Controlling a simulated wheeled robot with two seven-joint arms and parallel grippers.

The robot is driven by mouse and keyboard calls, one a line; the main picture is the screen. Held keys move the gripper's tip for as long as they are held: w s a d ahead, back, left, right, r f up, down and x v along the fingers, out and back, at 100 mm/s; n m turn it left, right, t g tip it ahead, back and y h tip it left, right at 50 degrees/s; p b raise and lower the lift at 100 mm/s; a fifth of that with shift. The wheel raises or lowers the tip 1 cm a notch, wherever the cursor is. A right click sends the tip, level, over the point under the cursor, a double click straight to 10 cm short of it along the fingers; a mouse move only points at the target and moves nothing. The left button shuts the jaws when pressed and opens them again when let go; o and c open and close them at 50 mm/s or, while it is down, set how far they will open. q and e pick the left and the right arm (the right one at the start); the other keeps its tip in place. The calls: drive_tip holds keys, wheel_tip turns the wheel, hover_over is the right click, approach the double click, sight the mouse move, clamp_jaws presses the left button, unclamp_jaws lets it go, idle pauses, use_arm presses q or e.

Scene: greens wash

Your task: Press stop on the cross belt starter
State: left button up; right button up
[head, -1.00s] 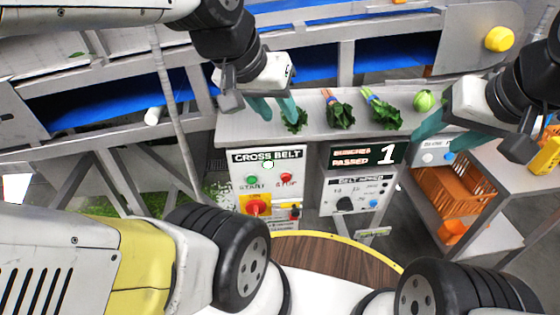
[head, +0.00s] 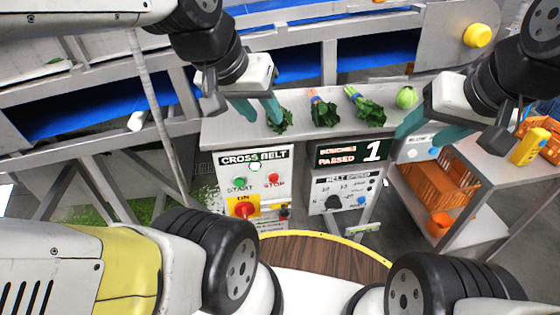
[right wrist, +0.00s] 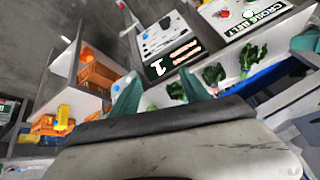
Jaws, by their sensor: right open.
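The cross belt starter (head: 224,170) is a white panel headed CROSS BELT on the front of the grey counter. It has a green START button (head: 239,182), a red STOP button (head: 273,178) and a larger red knob on yellow (head: 244,208) below. In the right wrist view the starter (right wrist: 228,22) shows at the top right. My left gripper (head: 262,112) is above the starter at the counter top, teal fingers apart, with nothing seen between them. My right gripper (head: 425,128) is open and empty, right of the display; its teal fingers show in the right wrist view (right wrist: 160,95).
Bunches of greens (head: 325,110) and a round green vegetable (head: 406,97) lie on the counter. A display reading 1 (head: 352,152) and a belt speed panel (head: 343,190) are right of the starter. Orange crates (head: 440,185) stand on the right shelf. Blue belts run behind.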

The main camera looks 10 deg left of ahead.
idle(0.4)
clamp_jaws()
idle(1.6)
